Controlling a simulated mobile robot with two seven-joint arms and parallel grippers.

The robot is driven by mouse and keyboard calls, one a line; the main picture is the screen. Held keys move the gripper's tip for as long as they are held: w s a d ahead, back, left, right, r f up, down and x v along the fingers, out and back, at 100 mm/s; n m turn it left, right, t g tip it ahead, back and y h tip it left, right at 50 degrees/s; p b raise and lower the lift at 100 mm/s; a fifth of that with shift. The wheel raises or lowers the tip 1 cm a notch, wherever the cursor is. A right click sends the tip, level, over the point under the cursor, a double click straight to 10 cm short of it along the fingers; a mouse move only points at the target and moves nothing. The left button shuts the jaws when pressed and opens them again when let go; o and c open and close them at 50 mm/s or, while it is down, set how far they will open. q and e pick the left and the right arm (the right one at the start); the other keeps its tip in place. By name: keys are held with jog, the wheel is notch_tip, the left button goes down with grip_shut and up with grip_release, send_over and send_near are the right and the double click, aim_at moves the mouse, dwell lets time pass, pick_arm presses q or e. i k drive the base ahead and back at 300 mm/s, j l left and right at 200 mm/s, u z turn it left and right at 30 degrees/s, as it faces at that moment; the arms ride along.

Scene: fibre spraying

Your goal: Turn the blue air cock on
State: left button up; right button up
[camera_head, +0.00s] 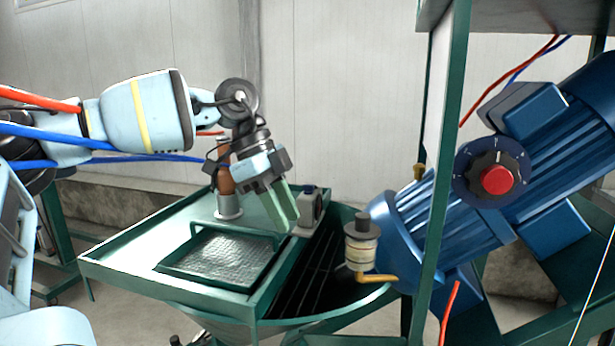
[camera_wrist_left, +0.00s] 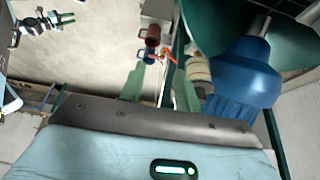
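The blue air cock (camera_wrist_left: 148,57) shows small in the left wrist view, just beyond and between my fingertips, below a similar red-brown cock (camera_wrist_left: 152,35). Whether my fingers touch it cannot be told, but they are not closed around it. My left gripper (camera_wrist_left: 160,76) is open, its two green fingers apart with nothing held. In the head view my left gripper (camera_head: 284,222) points down over the green machine top. My right gripper is in neither view.
A green hopper table (camera_head: 110,262) with a mesh tray (camera_head: 175,268) lies below my left arm. A grey block (camera_head: 311,208) stands close right of the gripper. A blue motor (camera_head: 480,215) with a red knob (camera_head: 496,180) and a green post (camera_head: 440,170) stand at the right.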

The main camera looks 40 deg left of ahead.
aim_at(309, 190)
jog(key=i+j, duration=0.55)
jog(key=j, duration=0.25)
jog(key=i+j, duration=0.3)
jog(key=j, duration=0.1)
